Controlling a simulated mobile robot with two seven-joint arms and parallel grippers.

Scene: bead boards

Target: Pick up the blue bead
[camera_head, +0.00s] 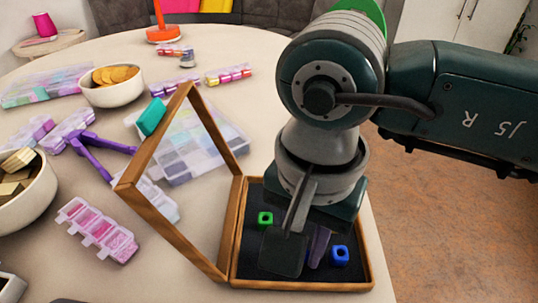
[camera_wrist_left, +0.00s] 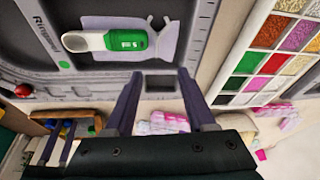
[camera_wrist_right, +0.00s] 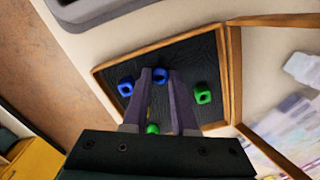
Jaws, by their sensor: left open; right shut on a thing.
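My right gripper (camera_wrist_right: 161,80) reaches down into an open wooden box (camera_head: 238,230) with a dark lining. Its fingers are closed on a blue bead (camera_wrist_right: 160,76), held between the tips; the arm hides this bead in the head view. A second blue bead (camera_wrist_right: 126,86) lies on the lining beside the fingers, and a blue bead (camera_head: 340,255) shows right of the gripper in the head view. A green bead (camera_wrist_right: 202,92) lies on the other side; another green bead (camera_wrist_right: 152,128) shows between the fingers. My left gripper (camera_wrist_left: 158,74) is open and empty, outside the head view.
The box's hinged frame lid (camera_head: 150,212) stands open to the left. Bead organisers (camera_head: 205,140), a pink bead case (camera_head: 95,230), a bowl of gold pieces (camera_head: 115,92) and purple pliers (camera_head: 100,150) lie on the table. A grey moulded tray (camera_wrist_left: 85,75) is under my left gripper.

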